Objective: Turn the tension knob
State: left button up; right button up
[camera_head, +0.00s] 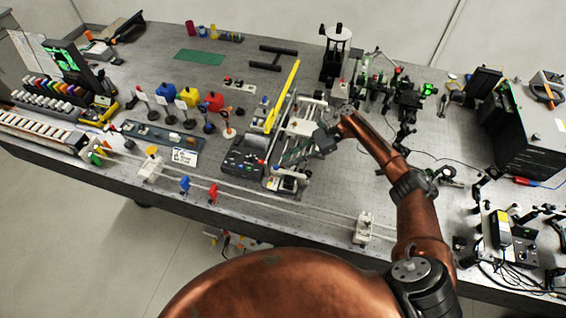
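I cannot pick out the tension knob for certain at this size. My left gripper is not in view.
Several coloured pieces on stands (188,97) are left of the device. A rail (260,195) with blue and red clips runs along the front edge. Optics and cables crowd the right, next to a large black box (530,130). A green mat (199,57) lies at the back.

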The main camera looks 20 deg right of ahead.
jog(key=v, duration=0.7)
jog(key=shift+d+r, duration=0.15)
jog(key=shift+d, duration=0.25)
